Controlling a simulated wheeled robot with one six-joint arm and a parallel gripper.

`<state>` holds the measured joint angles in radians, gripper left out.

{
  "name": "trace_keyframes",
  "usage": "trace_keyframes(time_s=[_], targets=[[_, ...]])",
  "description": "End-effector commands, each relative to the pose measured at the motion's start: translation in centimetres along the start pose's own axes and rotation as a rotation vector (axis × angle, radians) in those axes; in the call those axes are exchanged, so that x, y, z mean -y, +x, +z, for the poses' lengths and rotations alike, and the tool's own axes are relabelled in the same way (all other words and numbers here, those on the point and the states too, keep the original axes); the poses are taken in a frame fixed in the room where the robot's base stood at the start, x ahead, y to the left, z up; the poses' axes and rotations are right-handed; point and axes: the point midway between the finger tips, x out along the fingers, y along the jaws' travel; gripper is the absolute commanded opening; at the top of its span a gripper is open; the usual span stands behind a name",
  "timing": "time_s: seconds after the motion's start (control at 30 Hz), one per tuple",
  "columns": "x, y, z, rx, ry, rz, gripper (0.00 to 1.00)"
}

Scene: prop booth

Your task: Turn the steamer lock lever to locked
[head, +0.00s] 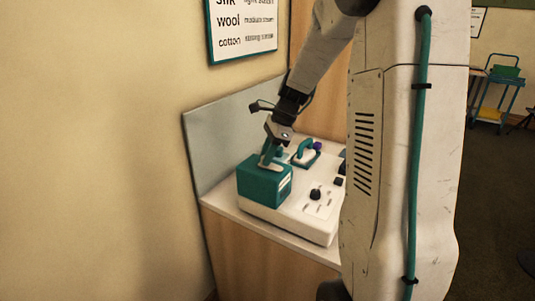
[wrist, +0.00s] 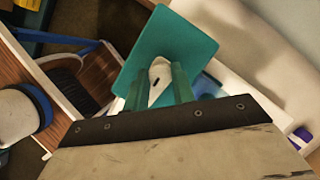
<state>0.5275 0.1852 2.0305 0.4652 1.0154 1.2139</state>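The steamer (head: 291,212) is a white unit on a counter, with a teal block (head: 265,185) at its left front. In the wrist view the teal block's top (wrist: 180,42) lies beyond my fingers. A pale lever (wrist: 160,77) with a small dark slot stands out against it. My gripper (head: 268,161) is just above the teal block in the head view. In the wrist view my gripper's two teal fingers (wrist: 161,84) are apart, one on each side of the lever. A teal gap shows beside the right finger; contact is not clear.
A grey panel (head: 225,140) and wall stand close on the left. The counter (head: 262,237) has a narrow free front edge.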

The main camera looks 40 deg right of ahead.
Motion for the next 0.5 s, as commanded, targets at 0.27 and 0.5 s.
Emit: trace_keyframes(time_s=[0.27,0.5], targets=[[0.05,-0.04,-0.01,0.0,-0.017,0.006,0.03],[0.17,-0.07,-0.01,-0.001,-0.116,0.046,0.03]])
